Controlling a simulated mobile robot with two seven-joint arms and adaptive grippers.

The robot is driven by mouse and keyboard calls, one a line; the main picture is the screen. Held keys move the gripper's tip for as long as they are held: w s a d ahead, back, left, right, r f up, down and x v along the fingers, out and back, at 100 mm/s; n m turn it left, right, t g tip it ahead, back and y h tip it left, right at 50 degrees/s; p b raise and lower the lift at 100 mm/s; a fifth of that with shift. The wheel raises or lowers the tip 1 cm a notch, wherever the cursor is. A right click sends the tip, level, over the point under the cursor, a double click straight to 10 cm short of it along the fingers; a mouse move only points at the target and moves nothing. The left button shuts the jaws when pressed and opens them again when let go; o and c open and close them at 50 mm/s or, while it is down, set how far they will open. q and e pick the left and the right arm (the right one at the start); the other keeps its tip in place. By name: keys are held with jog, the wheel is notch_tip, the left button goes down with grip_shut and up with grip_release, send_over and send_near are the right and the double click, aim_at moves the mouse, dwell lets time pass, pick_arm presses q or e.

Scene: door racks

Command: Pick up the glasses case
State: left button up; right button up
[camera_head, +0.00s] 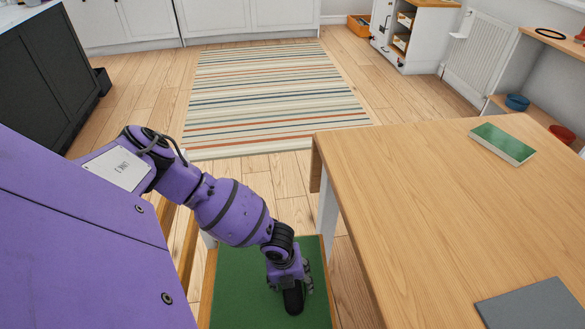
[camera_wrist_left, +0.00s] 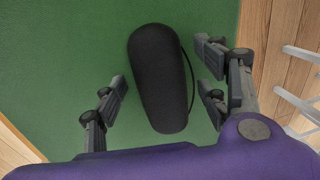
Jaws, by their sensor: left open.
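The glasses case (camera_wrist_left: 158,85) is a black, elongated, rounded case lying on a green surface (camera_wrist_left: 60,70). In the left wrist view it lies between the spread fingers of my left gripper (camera_wrist_left: 160,92), with a gap on the left side and a smaller gap on the right. A thin dark cord or loop runs along its right side. In the head view the case (camera_head: 293,300) shows partly below my left gripper (camera_head: 303,285), on the green seat-like surface (camera_head: 235,290). My left gripper is open. My right gripper is not seen.
A wooden table (camera_head: 430,200) stands just right of the green surface, with a green book (camera_head: 502,143) and a grey flat item (camera_head: 535,305) on it. A striped rug (camera_head: 270,95) lies on the floor beyond. White table legs (camera_wrist_left: 295,95) show at right in the wrist view.

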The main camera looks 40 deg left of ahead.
pick_arm(q)
jog(key=c, duration=1.3)
jog(key=shift+r, duration=0.1)
